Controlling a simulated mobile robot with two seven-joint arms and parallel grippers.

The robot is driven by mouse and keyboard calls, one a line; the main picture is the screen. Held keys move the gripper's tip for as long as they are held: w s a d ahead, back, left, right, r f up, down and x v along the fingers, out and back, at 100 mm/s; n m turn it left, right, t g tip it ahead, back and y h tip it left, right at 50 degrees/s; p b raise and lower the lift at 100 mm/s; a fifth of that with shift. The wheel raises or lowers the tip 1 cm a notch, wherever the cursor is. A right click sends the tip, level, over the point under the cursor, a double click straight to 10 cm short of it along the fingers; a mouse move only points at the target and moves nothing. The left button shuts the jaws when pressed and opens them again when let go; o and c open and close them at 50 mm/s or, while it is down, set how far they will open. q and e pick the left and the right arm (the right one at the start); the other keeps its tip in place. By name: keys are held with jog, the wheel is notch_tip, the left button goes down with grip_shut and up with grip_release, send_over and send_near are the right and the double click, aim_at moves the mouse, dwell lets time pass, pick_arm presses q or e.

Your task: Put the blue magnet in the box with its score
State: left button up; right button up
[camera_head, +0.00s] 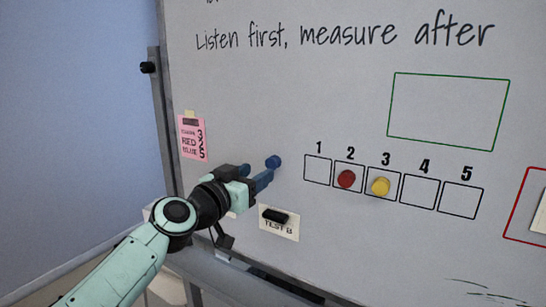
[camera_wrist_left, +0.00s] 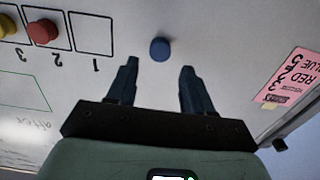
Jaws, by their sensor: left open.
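The blue magnet (camera_head: 273,162) sits on the whiteboard, left of the row of numbered boxes. My left gripper (camera_head: 260,180) is open and empty close to it. In the left wrist view the magnet (camera_wrist_left: 160,49) lies just beyond the gap between my fingertips (camera_wrist_left: 159,68), not between them. A red magnet (camera_head: 346,179) is in box 2 and a yellow magnet (camera_head: 380,187) in box 3. Boxes 1, 4 and box 5 (camera_head: 460,200) are empty. A pink score note (camera_head: 193,138) lists RED and BLUE; the blue line seems to read 5. My right gripper is out of view.
A white card marked TEST B (camera_head: 290,229) with a black clip hangs below my left gripper. A green outlined rectangle (camera_head: 448,110) is above the boxes, and a red outline (camera_head: 520,205) is at the right edge. The whiteboard between magnet and boxes is clear.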

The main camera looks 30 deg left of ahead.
aim_at(270, 164)
pick_arm(q)
jog(key=shift+w+d+p, duration=0.2)
jog(key=shift+w+p, duration=0.75)
jog(key=shift+w, duration=1.95)
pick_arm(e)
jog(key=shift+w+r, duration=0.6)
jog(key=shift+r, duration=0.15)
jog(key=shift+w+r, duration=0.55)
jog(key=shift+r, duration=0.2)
pick_arm(q)
jog(key=c, duration=0.8)
